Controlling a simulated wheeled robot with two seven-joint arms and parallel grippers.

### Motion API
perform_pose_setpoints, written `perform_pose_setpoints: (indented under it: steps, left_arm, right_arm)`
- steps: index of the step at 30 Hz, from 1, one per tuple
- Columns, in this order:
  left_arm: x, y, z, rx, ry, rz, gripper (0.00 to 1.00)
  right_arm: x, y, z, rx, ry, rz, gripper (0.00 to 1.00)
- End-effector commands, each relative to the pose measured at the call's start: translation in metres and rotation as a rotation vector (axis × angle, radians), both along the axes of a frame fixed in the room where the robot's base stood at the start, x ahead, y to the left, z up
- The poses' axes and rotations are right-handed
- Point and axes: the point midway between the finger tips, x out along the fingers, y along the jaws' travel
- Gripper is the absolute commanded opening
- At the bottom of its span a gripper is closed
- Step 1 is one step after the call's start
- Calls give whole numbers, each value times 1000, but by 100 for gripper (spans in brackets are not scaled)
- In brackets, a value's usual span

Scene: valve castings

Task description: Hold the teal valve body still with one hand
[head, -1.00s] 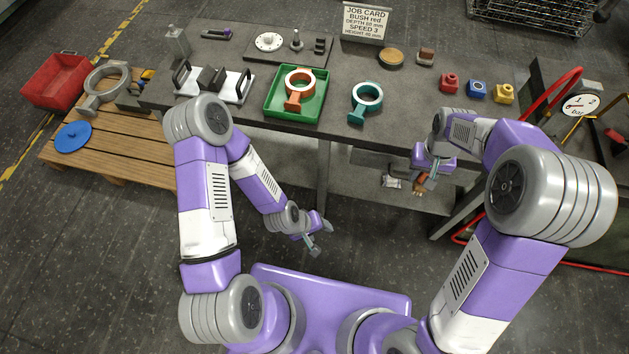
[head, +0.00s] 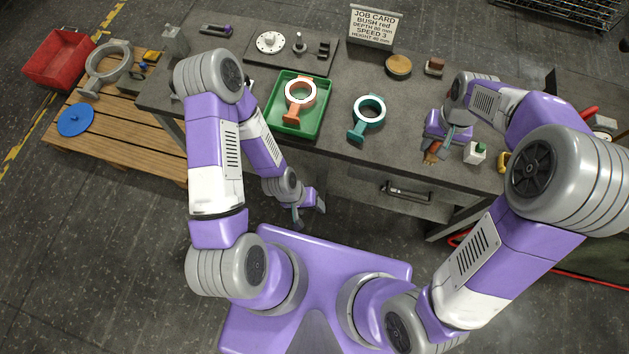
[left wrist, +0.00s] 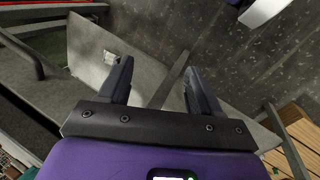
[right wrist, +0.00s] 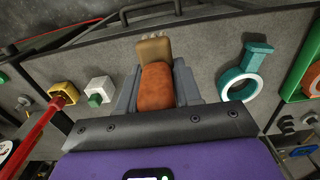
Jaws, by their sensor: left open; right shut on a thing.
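The teal valve body (head: 369,122), a ring with a stubby foot, lies on the grey bench right of the green tray. It also shows in the right wrist view (right wrist: 243,78), right of my right gripper. Neither gripper touches it. My right gripper (head: 441,144) is shut on a brown and tan brush-like thing (right wrist: 157,88) near the bench's front edge, right of the valve body. My left gripper (head: 299,217) is open and empty, low in front of the bench; its spread fingers show in the left wrist view (left wrist: 157,85).
An orange valve body (head: 297,110) lies in the green tray (head: 282,128). A white block with a green part (head: 475,152) and a yellow block (head: 503,163) sit at the bench's front right. The job card (head: 374,26) stands at the back. Bench surface around the valve body is clear.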

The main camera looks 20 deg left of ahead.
Motion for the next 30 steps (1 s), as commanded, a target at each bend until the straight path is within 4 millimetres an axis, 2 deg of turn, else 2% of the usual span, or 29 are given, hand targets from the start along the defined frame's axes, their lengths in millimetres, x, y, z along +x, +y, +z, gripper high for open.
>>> perform_pose_setpoints:
  steps: [1,3,6,10,20,23,26,30]
  left_arm:
    - [0,0,23,0,0,0,64]
    - [0,0,37,0,0,0,64]
    - [0,0,53,0,0,0,64]
    - [0,0,63,0,0,0,64]
    - [0,0,64,0,0,1,64]
    - [0,0,64,0,0,1,52]
    - [0,0,64,0,0,1,52]
    - [0,0,64,0,1,0,52]
  right_arm:
    - [-2,1,27,1,-3,1,0]
    - [-4,0,46,1,-2,1,0]
    - [-7,0,66,2,-1,0,0]
    - [-9,0,81,2,-1,1,0]
    - [-10,0,83,1,0,0,0]
    - [-10,0,83,1,0,0,0]
    - [-11,0,83,1,0,0,0]
    - [-13,0,68,0,6,1,0]
